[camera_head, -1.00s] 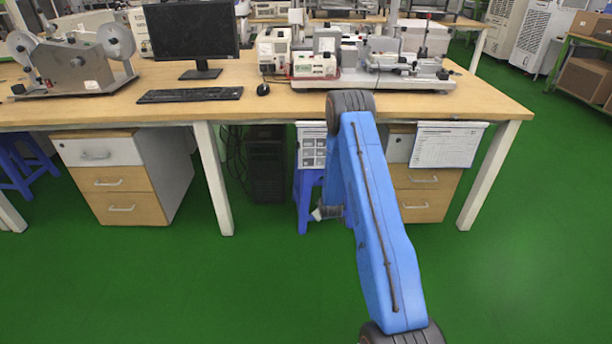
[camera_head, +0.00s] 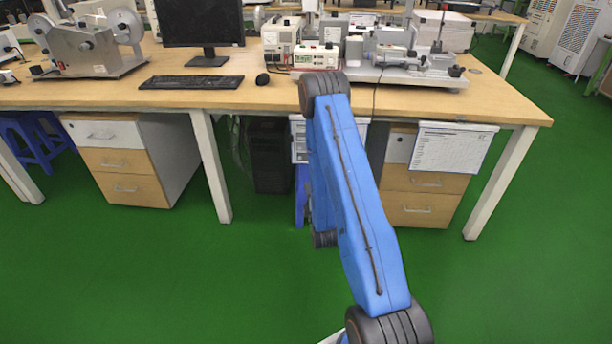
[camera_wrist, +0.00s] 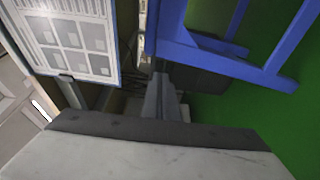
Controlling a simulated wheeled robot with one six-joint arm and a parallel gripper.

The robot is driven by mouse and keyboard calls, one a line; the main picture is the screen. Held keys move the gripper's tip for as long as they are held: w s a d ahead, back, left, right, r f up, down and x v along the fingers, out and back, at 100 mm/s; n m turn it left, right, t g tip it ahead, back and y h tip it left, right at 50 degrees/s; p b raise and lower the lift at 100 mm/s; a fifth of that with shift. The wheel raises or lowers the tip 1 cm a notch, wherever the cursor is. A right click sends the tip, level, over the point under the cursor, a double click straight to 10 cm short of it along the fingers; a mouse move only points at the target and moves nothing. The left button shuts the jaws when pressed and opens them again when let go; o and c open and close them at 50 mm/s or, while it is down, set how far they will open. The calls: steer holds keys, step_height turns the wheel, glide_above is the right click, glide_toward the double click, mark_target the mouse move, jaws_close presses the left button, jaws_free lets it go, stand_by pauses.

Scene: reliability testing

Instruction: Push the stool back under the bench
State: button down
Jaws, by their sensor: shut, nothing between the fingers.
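The blue stool (camera_head: 300,197) is under the front of the bench (camera_head: 130,96). In the head view my arm covers most of it, and one leg shows left of the arm. In the wrist view the blue stool frame (camera_wrist: 205,52) fills the upper right, with the green floor behind it. My gripper (camera_wrist: 165,90) is shut and empty, its fingers pointing to the left of the stool frame. The frames do not clearly show whether the fingers touch the stool. In the head view the gripper is hidden behind my arm.
A chart sheet (camera_wrist: 75,38) hangs close left of my gripper. A black computer tower (camera_head: 270,160) stands left of the stool. A drawer unit (camera_head: 418,200) with a hanging paper stands right. Another blue stool (camera_head: 38,143) is far left. The front floor is clear.

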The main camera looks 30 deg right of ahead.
steer(key=d+x, duration=0.2)
steer(key=x, duration=1)
steer(key=shift+d, duration=0.4)
steer(key=d, duration=0.1)
steer(key=w+d, duration=0.1)
steer(key=d, duration=0.1)
steer(key=w+d, duration=0.1)
steer(key=shift+w+d, duration=0.2)
steer(key=shift+a, duration=0.1)
